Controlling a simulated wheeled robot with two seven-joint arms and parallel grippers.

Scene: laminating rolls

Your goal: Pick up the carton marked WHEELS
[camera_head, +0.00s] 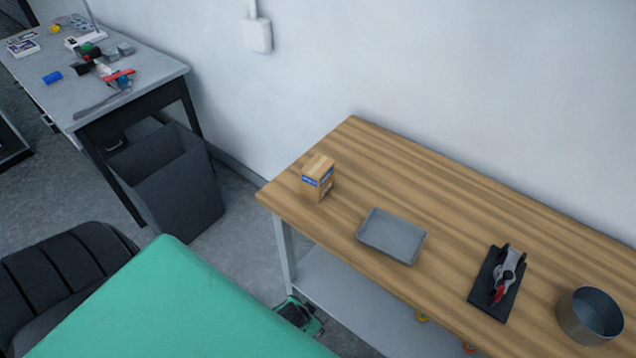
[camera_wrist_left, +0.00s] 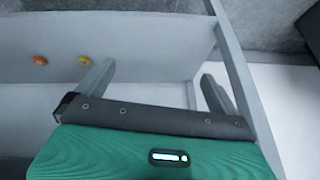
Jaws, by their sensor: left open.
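A small brown carton (camera_head: 316,178) with a blue label strip stands upright on the wooden table (camera_head: 440,180), near its left end in the head view. The lettering is too small to read. My left gripper (camera_head: 300,314) is low beside the table's front edge, below the tabletop and well apart from the carton. In the left wrist view its two fingers (camera_wrist_left: 157,75) are spread and empty, with the table's frame and lower shelf beyond them. The carton does not show in the wrist view. My right gripper is in neither view.
A grey tray (camera_head: 391,238), a black pad (camera_head: 484,302) with a grey and red tool, and a metal pot (camera_head: 590,316) stand right of the carton. A dark bin (camera_head: 175,190) and a cluttered grey desk (camera_head: 150,78) are at the left.

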